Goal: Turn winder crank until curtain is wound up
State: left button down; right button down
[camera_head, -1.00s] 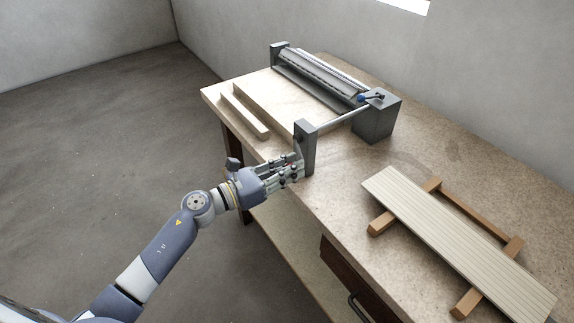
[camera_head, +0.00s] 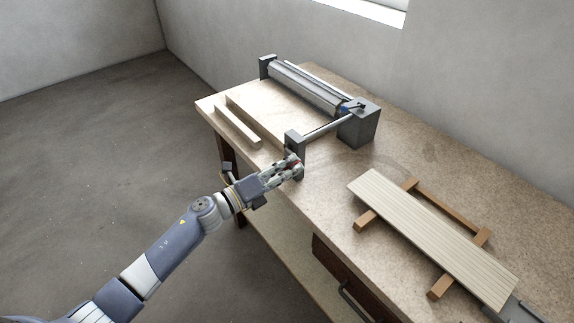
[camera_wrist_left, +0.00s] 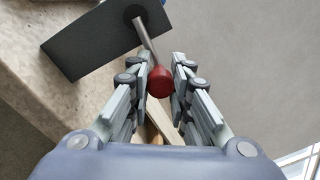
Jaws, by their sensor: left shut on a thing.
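The winder stands at the far part of the workbench. Its grey slatted roll (camera_head: 306,88), likely the curtain, lies between a small end block (camera_head: 267,66) and a larger grey block (camera_head: 360,124). A bright rod (camera_head: 322,127) runs forward from the large block to a grey front post (camera_head: 294,144). The crank has a metal handle (camera_wrist_left: 147,38) and a red knob (camera_wrist_left: 160,82), seen in the left wrist view. My left gripper (camera_head: 291,167) is shut on the red knob beside the front post; its fingers (camera_wrist_left: 162,75) flank the knob. My right gripper is not in view.
A pale slatted board (camera_head: 430,235) lies on a brown wooden frame (camera_head: 452,212) at the right. Pale wooden strips (camera_head: 238,126) lie at the bench's left edge. A drawer (camera_head: 345,280) is below the front edge. The middle of the bench top (camera_head: 330,185) is clear.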

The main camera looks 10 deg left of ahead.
pick_arm(q)
notch_tip(320, 180, up, 2)
jog(key=n+p, duration=0.2)
jog(key=n, duration=0.1)
jog(key=n+p, duration=0.1)
jog(key=r+n+p, duration=0.1)
jog(key=shift+w+a+r+n, duration=0.15)
jog(key=shift+a+r+n, duration=0.05)
jog(key=shift+n, duration=0.2)
jog(key=n, duration=0.1)
jog(key=r+n+p, duration=0.1)
jog(key=a+n+p, duration=0.1)
jog(key=n, duration=0.1)
jog(key=shift+w+r+y, duration=0.25)
jog(key=shift+w+y, duration=0.05)
jog(key=shift+w, duration=0.1)
jog(key=shift+p, duration=0.3)
jog(key=c, duration=1.5)
grip_release()
jog(key=shift+o, duration=0.4)
jog(key=shift+s+a+f, duration=0.1)
